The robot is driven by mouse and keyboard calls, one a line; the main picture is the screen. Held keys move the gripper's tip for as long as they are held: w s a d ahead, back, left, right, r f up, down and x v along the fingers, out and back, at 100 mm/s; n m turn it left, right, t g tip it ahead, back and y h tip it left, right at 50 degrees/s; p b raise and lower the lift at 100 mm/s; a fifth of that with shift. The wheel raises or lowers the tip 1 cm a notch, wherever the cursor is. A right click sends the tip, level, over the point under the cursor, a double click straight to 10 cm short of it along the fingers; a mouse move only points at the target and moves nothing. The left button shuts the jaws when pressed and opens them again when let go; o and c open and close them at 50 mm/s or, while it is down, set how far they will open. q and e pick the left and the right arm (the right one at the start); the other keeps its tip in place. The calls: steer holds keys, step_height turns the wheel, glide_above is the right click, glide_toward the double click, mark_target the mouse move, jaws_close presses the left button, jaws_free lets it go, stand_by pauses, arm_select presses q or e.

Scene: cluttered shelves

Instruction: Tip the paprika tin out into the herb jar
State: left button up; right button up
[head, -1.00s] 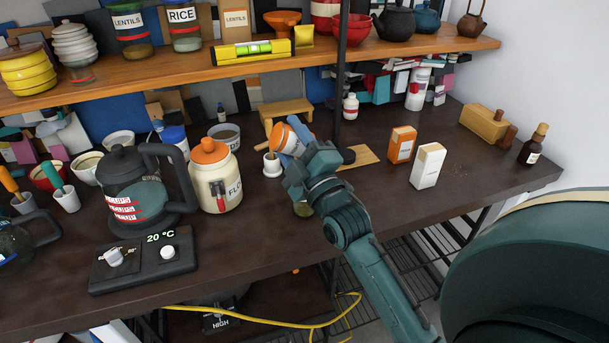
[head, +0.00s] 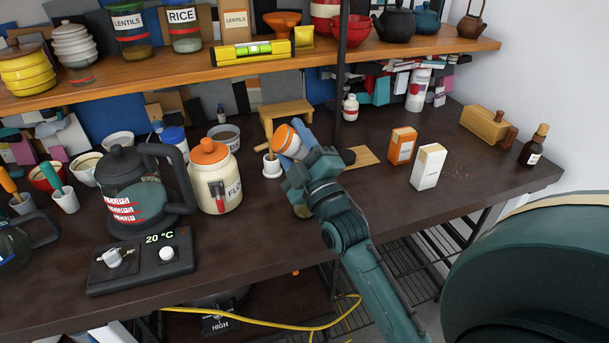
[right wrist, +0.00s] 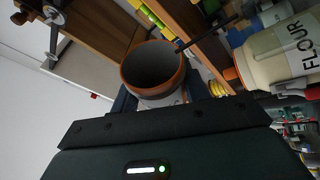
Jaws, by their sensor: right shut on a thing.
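My right gripper (head: 299,157) is shut on the orange tin with a white label (head: 286,141), which I take for the paprika tin. The tin is held tilted above the counter. In the right wrist view the tin (right wrist: 153,68) shows its open mouth, orange rim and grey inside; I see no powder in it. My left gripper is not in view.
A white mortar (head: 272,168) stands just left of the tin, and the flour jar (head: 215,180) farther left. A wooden board (head: 360,156) lies behind my gripper. Orange (head: 402,146) and white (head: 428,167) boxes stand to the right. A dark post (head: 341,70) rises behind.

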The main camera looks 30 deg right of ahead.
steer(key=shift+d+m, duration=0.15)
steer(key=shift+m, duration=0.35)
